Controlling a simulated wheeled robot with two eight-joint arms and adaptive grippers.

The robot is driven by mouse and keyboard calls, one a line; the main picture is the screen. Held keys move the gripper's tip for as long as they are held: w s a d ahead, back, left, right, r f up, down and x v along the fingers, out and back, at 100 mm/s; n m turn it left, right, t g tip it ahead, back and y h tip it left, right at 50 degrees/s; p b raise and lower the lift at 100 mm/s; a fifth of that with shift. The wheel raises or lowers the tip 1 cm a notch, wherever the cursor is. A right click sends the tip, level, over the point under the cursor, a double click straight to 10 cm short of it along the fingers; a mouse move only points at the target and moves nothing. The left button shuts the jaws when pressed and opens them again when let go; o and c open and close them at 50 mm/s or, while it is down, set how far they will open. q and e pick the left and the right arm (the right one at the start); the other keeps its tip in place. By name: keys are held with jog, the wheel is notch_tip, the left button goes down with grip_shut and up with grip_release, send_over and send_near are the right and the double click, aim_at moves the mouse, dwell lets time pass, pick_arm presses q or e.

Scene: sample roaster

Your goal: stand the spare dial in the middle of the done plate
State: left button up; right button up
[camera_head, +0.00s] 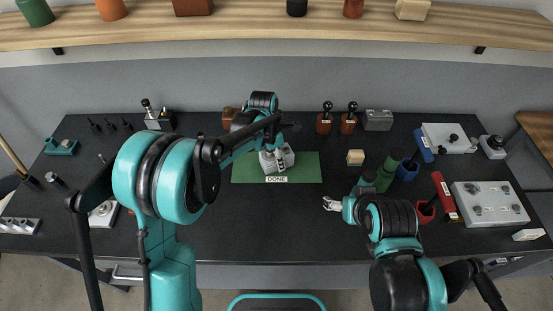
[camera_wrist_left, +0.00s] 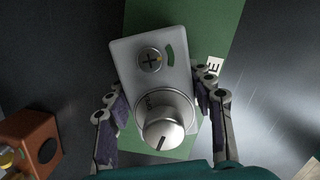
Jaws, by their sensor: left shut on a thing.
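The spare dial, a pale grey block with a silver knob, a plus-marked screw and a green arc, shows in the left wrist view (camera_wrist_left: 150,80) and in the head view (camera_head: 268,164). My left gripper (camera_wrist_left: 160,108) is shut on it, one finger along each side. In the head view my left gripper (camera_head: 277,157) is over the green done plate (camera_head: 306,166), with the dial near its middle. I cannot tell whether the dial touches the plate. My right gripper (camera_head: 331,204) is empty, low over the bench right of the plate; its finger gap is too small to judge.
A wooden block (camera_head: 355,157) stands just right of the plate. Orange-brown blocks with black knobs (camera_head: 348,121) stand behind it. The bench in front of the plate is clear.

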pick_arm(q)
jog(key=shift+r, duration=0.15)
jog(key=o, duration=1.6)
